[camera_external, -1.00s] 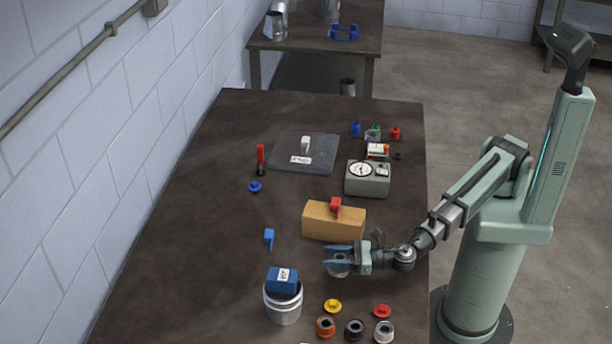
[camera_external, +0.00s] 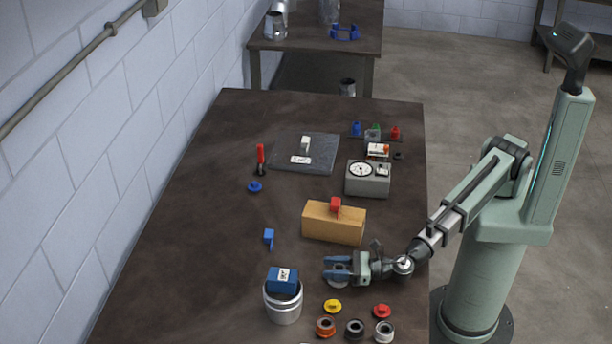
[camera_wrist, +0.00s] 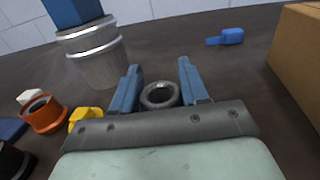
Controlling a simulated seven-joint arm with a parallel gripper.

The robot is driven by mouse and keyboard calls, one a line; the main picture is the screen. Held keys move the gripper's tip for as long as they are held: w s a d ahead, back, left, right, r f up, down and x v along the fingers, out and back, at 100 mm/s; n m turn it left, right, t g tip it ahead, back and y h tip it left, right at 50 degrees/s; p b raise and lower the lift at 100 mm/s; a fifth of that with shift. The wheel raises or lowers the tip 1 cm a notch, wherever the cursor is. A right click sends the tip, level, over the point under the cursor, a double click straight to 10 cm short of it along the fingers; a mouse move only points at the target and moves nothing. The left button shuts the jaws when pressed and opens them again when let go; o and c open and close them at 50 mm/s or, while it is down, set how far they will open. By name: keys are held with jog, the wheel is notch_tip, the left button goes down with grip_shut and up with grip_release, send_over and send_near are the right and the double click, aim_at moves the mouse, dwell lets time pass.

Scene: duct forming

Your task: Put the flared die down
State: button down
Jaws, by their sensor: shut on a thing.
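The flared die (camera_wrist: 160,95) is a grey metal ring-shaped piece seen between my two blue fingers in the wrist view. My gripper (camera_external: 338,269) is shut on it, low over the table's front part, just in front of the tan block. In the external view the die (camera_external: 340,274) is partly hidden by the fingers. I cannot tell whether its underside touches the table.
A silver can (camera_external: 283,306) with a blue block (camera_external: 284,281) in its top stands to the left. Yellow (camera_external: 332,306), red (camera_external: 382,310), orange, black and white round parts lie in front. The tan block (camera_external: 334,221) is behind. Dark table (camera_external: 190,250) is clear at left.

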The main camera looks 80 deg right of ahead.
jog(key=shift+f, duration=0.1)
jog(key=c, duration=0.6)
grip_release()
jog(key=shift+o, duration=0.2)
jog(key=s, duration=0.8)
jog(key=s+d, duration=0.1)
jog(key=s, duration=0.4)
jog(key=shift+s, duration=0.1)
jog(key=shift+o, duration=0.6)
jog(key=shift+s+d, duration=0.1)
jog(key=shift+s, duration=0.2)
